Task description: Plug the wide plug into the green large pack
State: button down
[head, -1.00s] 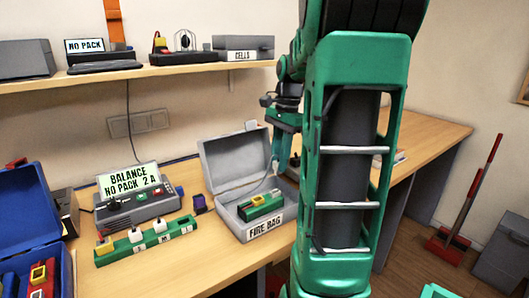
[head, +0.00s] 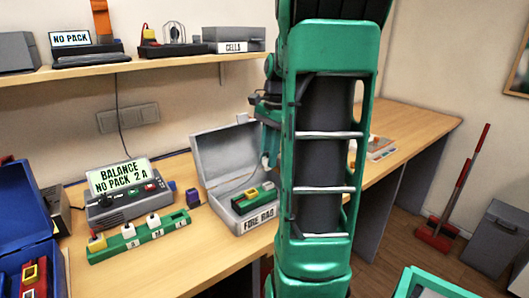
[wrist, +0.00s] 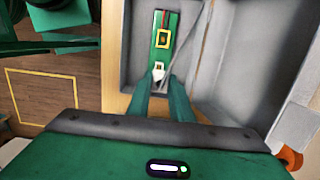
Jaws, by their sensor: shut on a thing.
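The green large pack (head: 256,200) lies in the open grey fire bag box (head: 258,222). In the wrist view, the pack (wrist: 154,48) has a yellow-framed socket and a red and a dark wire. My gripper (wrist: 160,76) is shut on a small white plug (wrist: 158,73), seen at the near end of the pack. I cannot tell whether the plug touches the pack. A thin grey lead (wrist: 188,66) runs beside the pack. In the head view, my gripper (head: 266,160) is above the box, partly hidden by my arm.
A charger (head: 128,204) reading "BALANCE NO PACK 2 A" stands left of the box. A green strip (head: 140,236) with white and yellow plugs lies before it. A blue case (head: 28,235) is at far left. The box's raised lid (head: 225,155) stands behind the pack.

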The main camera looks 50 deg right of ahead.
jog(key=shift+f, duration=2)
jog(key=shift+f, duration=1.3)
dwell(0.5)
jog(key=c, duration=1.5)
grip_release()
jog(key=r, duration=0.7)
jog(key=d+r, duration=0.1)
jog(key=r, duration=0.2)
jog(key=shift+s+d+r, duration=0.1)
jog(key=shift+s+r, duration=0.05)
jog(key=shift+r, duration=0.15)
jog(key=s+a+f+n, duration=0.3)
jog(key=s+a+n, duration=0.1)
jog(key=a, duration=0.2)
jog(key=s+a+f+n, duration=0.4)
jog(key=s+a+n, duration=0.1)
jog(key=a, duration=0.1)
jog(key=s+a+f+n+h, duration=0.1)
jog(key=s+a+f+n, duration=0.2)
jog(key=s+a+n, duration=0.1)
jog(key=shift+s+a+f+n+g, duration=0.15)
jog(key=shift+a+n, duration=0.2)
jog(key=shift+a, duration=0.2)
jog(key=shift+s+a+f+n+g, duration=0.15)
jog(key=shift+a+n, duration=0.2)
jog(key=shift+a, duration=0.2)
